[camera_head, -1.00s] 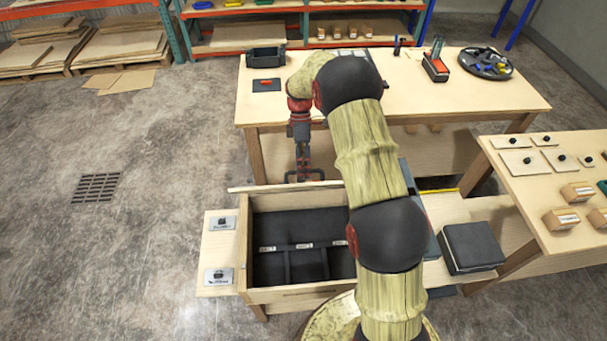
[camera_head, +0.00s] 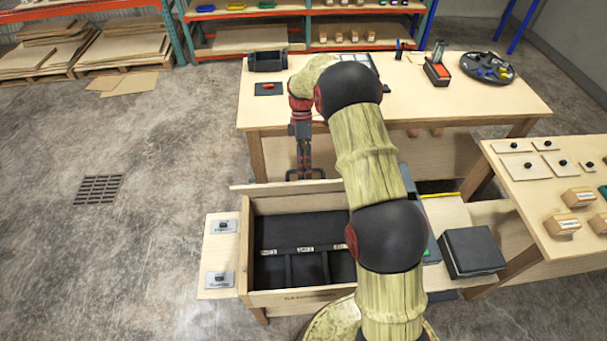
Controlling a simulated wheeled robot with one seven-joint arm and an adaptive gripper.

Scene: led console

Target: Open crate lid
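The wooden crate (camera_head: 294,299) stands at the front centre, its top open to a dark lined interior with dividers and small white labels. A thin wooden panel edge (camera_head: 285,187), which looks like the crate lid, stands along the far side of the crate. My gripper (camera_head: 305,175) points down just behind that edge, at the crate's far side. Its fingers look spread apart, and nothing shows between them. I cannot tell whether it touches the panel. My arm hides the right part of the crate.
A workbench (camera_head: 440,100) stands behind the crate, with a dark bin (camera_head: 268,61) and a round tray (camera_head: 487,68) on it. A side table (camera_head: 545,188) with small blocks is at the right. A black box (camera_head: 471,251) sits right of the crate.

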